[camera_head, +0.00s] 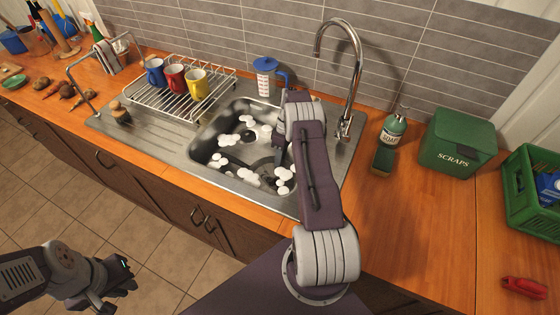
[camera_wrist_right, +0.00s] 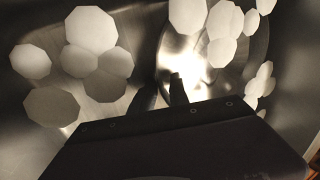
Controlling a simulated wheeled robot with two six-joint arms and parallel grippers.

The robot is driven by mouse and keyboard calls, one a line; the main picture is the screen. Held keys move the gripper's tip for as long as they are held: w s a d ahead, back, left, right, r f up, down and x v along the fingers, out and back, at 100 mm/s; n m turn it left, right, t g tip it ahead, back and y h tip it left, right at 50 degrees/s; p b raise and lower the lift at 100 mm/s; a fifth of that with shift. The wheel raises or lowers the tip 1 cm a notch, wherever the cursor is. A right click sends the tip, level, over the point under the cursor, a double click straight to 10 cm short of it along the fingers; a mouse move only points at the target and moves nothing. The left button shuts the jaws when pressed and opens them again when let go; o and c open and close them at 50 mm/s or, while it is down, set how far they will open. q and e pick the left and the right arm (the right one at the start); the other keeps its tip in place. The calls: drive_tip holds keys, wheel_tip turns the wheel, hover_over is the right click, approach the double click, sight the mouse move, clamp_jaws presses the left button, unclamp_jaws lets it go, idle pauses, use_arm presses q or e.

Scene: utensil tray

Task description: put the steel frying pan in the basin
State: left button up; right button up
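The steel basin (camera_head: 205,147) is set in the counter and holds clumps of white suds. A shiny round steel surface (camera_wrist_right: 183,62) with a curved edge shows among the suds in the right wrist view. It may be the frying pan, but suds and my gripper cover much of it, so I cannot be sure. My right arm reaches down into the basin. Its gripper (camera_wrist_right: 163,90) has two dark fingertips with a narrow gap and nothing visible between them, just in front of that surface. My left gripper (camera_head: 122,291) is open and empty above the floor, away from the counter.
A dish rack (camera_head: 150,104) with three mugs stands left of the basin. A tall tap (camera_head: 357,75) rises behind it, and a blue-lidded jug (camera_head: 265,80) stands at the back. A soap bottle (camera_head: 393,130), green scraps bin (camera_head: 458,142) and green crate (camera_head: 520,190) stand right.

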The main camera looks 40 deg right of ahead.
drive_tip(key=shift+r+p, duration=0.35)
drive_tip(key=v, duration=0.7)
drive_tip(key=s+a+r+m+h, duration=0.1)
drive_tip(key=a+r, duration=0.3)
drive_tip(key=a, duration=0.2)
drive_tip(key=a+r+m+h, duration=0.1)
drive_tip(key=a+r+m, duration=0.15)
drive_tip(key=a, duration=0.45)
drive_tip(key=s+a+t, duration=0.1)
drive_tip(key=s+a, duration=0.2)
drive_tip(key=s, duration=0.2)
drive_tip(key=s+a+r+m+t+h, duration=0.1)
drive_tip(key=s+a, duration=0.2)
drive_tip(key=s, duration=0.3)
drive_tip(key=s+a+r+m+t, duration=0.1)
drive_tip(key=s+a, duration=0.3)
drive_tip(key=s, duration=0.1)
drive_tip(key=shift+s+a+r+p, duration=0.15)
drive_tip(key=shift+s+r+p, duration=0.05)
drive_tip(key=shift+s+p, duration=0.1)
drive_tip(key=shift+s, duration=0.15)
drive_tip(key=shift+f, duration=0.1)
